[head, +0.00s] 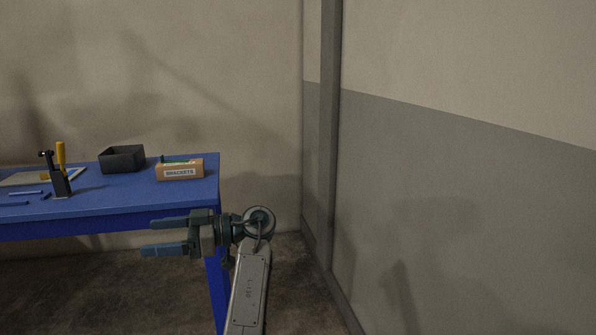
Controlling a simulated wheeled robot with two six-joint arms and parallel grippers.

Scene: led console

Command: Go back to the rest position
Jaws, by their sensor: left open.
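My left gripper (147,238) is in the head view, in front of the blue table's front right corner. Its two blue-grey fingers point left and stand apart, with nothing between them. The grey left forearm (248,290) rises from the bottom of the picture to the gripper. My right gripper is out of view.
The blue table (125,190) stands at left. On it are a dark open bin (122,160), a cardboard box labelled BRACKETS (180,170), a black clamp with a yellow handle (61,178), a pale panel (20,178) and blue strips (25,191). Walls stand behind and at right.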

